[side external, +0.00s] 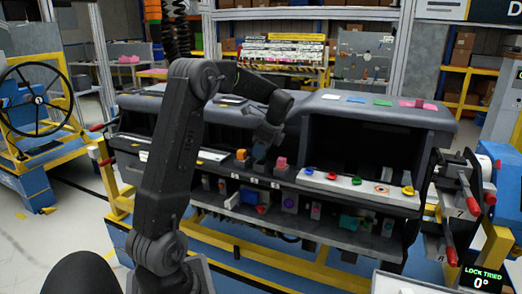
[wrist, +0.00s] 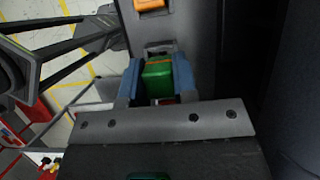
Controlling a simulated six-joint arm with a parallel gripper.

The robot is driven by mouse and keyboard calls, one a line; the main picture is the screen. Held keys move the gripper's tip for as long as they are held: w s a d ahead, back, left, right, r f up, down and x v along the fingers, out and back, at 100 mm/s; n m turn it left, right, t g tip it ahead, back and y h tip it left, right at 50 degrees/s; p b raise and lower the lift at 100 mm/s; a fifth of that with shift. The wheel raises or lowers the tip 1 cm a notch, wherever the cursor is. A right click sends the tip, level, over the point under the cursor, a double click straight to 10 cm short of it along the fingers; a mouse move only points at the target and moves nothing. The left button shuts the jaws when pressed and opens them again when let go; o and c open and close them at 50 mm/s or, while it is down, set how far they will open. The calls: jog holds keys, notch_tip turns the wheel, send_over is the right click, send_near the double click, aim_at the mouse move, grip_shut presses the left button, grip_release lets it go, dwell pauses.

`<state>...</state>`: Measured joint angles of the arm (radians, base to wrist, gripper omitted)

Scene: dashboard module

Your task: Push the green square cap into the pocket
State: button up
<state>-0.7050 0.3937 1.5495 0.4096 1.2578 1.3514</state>
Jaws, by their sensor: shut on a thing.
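The green square cap (wrist: 158,78) sits between the two blue fingers of my gripper (wrist: 155,72) in the wrist view. The fingers are shut on it from both sides. A small grey raised frame (wrist: 159,47) shows just beyond the cap; I cannot tell whether it is the pocket or whether the cap touches it. In the side view my gripper (side external: 261,160) is low at the dashboard's front, between an orange block and a pink block. The cap cannot be made out there, hidden by the gripper and too small.
An orange block (wrist: 151,4) is just ahead of the fingers; it also shows in the side view (side external: 241,155). The pink block (side external: 281,162) stands right of my gripper. A white strip with coloured knobs (side external: 345,182) lies farther right. The dashboard's dark top (side external: 320,104) overhangs behind.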

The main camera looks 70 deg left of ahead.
jog(key=shift+f, duration=0.85)
jog(key=o, duration=1)
jog(key=shift+c, duration=0.2)
jog(key=v, duration=1.3)
jog(key=shift+r, duration=0.35)
jog(key=shift+w+d, duration=0.1)
jog(key=shift+w, duration=0.05)
